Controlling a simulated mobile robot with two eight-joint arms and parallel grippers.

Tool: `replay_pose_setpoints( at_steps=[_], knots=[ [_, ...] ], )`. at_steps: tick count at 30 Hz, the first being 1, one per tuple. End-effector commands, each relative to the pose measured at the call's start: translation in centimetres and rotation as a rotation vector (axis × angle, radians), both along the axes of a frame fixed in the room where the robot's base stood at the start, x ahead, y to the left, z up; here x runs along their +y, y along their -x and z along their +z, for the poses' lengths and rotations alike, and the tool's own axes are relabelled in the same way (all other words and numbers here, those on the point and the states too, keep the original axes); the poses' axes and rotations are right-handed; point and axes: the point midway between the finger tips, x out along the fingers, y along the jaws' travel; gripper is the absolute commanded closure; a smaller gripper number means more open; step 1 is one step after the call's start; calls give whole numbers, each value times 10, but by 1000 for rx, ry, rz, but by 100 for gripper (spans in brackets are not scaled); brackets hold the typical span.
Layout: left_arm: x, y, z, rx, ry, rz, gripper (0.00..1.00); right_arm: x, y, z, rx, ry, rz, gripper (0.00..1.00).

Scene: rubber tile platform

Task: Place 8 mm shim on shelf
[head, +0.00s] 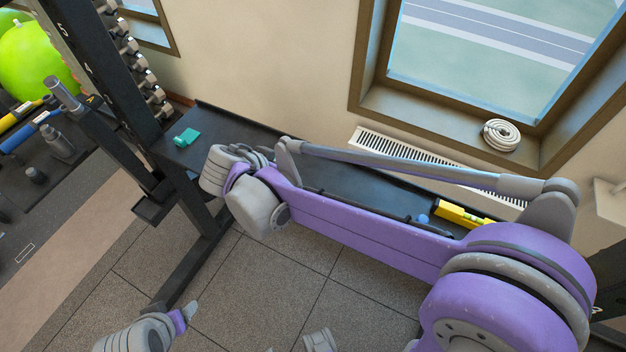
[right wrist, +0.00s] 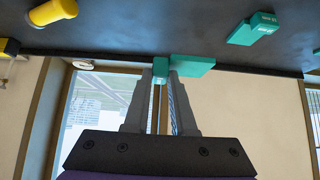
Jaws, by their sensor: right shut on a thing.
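In the right wrist view, my right gripper (right wrist: 168,80) is shut on a teal shim (right wrist: 194,65), which sticks out sideways from the fingertips. The held shim is close to the edge of the dark shelf (right wrist: 130,35); I cannot tell whether it touches. A second teal piece (right wrist: 252,28) with a small, unreadable label lies on the shelf, apart from the gripper. In the head view a teal piece (head: 186,137) lies near the left end of the dark shelf (head: 215,122); my right arm hides the right gripper there.
A yellow level (head: 462,215) and a small blue item (head: 422,218) lie toward the shelf's right end. A black rack upright (head: 95,60) stands at the left end. A wall and window sill (head: 445,130) with a coiled rope (head: 501,134) are behind.

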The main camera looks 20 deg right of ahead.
Motion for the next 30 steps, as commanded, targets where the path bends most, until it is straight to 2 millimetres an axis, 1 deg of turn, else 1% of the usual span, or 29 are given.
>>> replay_pose_setpoints(
  at_steps=[1, 3, 6, 11, 18, 21, 29, 30],
  knots=[
    [0, 0, -3, 1, 0, 0, 30, 0, 0, -11, 0, 0, 0, 100],
    [0, 1, -5, 2, 0, 0, 30, 0, 0, -25, 1, 0, -1, 100],
    [0, 1, -8, 3, 0, 0, 30, 0, 0, -42, 0, 0, 0, 100],
    [0, 2, -9, 3, 0, 0, 30, 0, 0, -57, 0, 0, 0, 100],
    [0, 2, -15, 5, 0, 0, 30, 0, 0, -89, 0, 0, 0, 100],
    [0, 2, -15, 5, 0, 0, 30, 0, 0, -92, 0, 0, 0, 100],
    [0, 2, -16, 5, 0, 0, 30, 0, 0, -93, 0, 0, 0, 100],
    [0, 2, -16, 5, 0, 0, 30, 0, 0, -93, 0, 0, 0, 73]
  ],
)
